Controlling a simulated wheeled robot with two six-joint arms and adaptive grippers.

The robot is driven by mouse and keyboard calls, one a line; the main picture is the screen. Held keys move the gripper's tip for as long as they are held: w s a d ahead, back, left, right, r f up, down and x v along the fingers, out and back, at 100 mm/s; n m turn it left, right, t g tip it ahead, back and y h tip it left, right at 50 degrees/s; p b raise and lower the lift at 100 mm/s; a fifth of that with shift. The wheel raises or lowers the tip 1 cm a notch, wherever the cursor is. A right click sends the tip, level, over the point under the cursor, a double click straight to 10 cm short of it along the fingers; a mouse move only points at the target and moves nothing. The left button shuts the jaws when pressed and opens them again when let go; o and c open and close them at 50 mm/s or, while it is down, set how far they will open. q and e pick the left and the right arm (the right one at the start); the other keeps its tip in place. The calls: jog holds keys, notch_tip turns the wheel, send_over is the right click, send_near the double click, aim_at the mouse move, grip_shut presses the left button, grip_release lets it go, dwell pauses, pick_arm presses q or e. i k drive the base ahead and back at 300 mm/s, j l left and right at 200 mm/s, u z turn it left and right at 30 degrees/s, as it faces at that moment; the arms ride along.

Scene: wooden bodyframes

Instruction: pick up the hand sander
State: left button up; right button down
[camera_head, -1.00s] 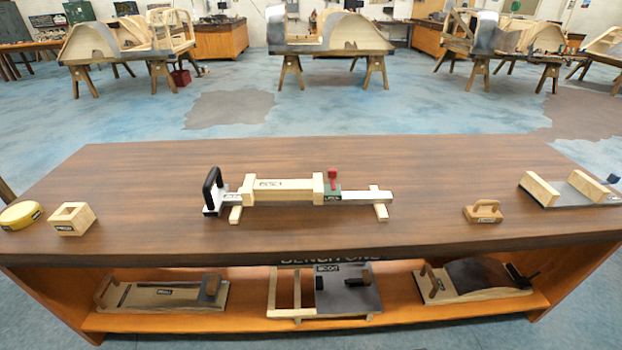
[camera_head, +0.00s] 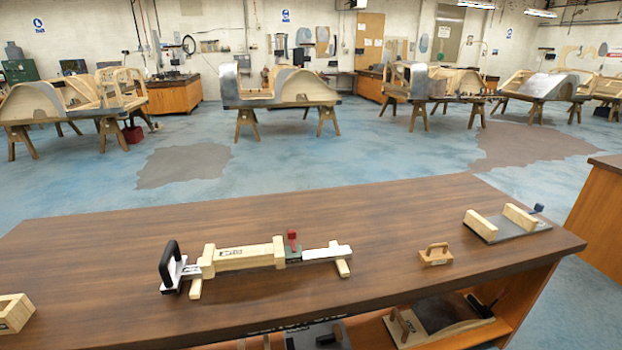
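A small wooden block with an arched handle, which looks like the hand sander (camera_head: 436,257), sits flat on the brown bench top (camera_head: 385,215), right of centre and near the front edge. Nothing touches it. Neither of my grippers is in view.
A long wooden clamp jig (camera_head: 245,258) with a black handle and red knob lies left of the sander. A grey plate with two wooden blocks (camera_head: 505,224) lies to its right. An open wooden box (camera_head: 14,312) is at the left edge. Fixtures (camera_head: 440,318) fill the lower shelf.

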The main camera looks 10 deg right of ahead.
aim_at(432, 255)
jog(key=z, duration=1.3)
